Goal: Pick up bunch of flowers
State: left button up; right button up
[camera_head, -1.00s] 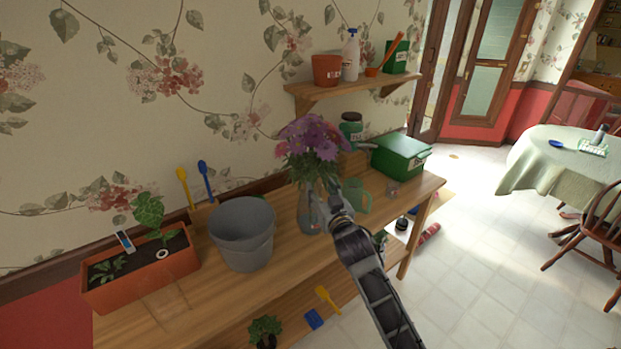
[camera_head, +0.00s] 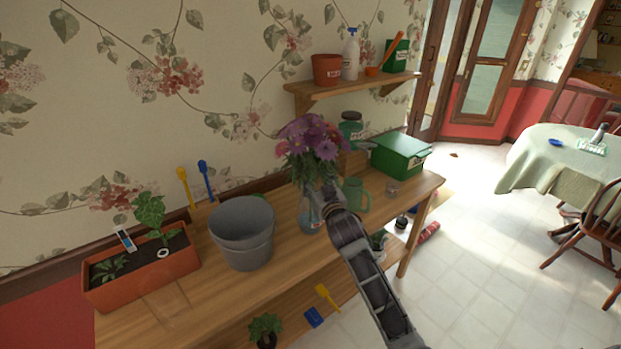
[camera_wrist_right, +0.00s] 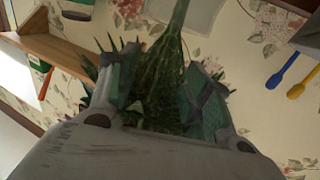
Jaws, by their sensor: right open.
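The bunch of flowers (camera_head: 311,140), purple and pink, stands in a glass vase (camera_head: 308,217) on the wooden bench. My right gripper (camera_head: 328,196) is at the front of the vase, just below the blooms, and covers part of it. In the right wrist view my gripper (camera_wrist_right: 162,85) is open, with a finger on each side of the green stems (camera_wrist_right: 170,50). Whether the fingers touch the stems or glass cannot be told. My left gripper is not in view.
On the bench (camera_head: 190,322), a grey bucket (camera_head: 243,235) stands left of the vase, and a green mug (camera_head: 355,195) and green box (camera_head: 401,155) stand to the right. A wall shelf (camera_head: 352,88) hangs above. An orange planter (camera_head: 143,280) is far left.

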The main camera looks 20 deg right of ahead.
aim_at(312, 177)
jog(key=shift+w, duration=0.1)
jog(key=shift+w+a+f+p, duration=0.15)
jog(key=shift+w+p, duration=0.1)
jog(key=shift+w, duration=1)
jog(key=shift+w+f+p, duration=0.15)
jog(key=shift+w+p, duration=0.1)
jog(key=shift+w, duration=1)
grip_shut()
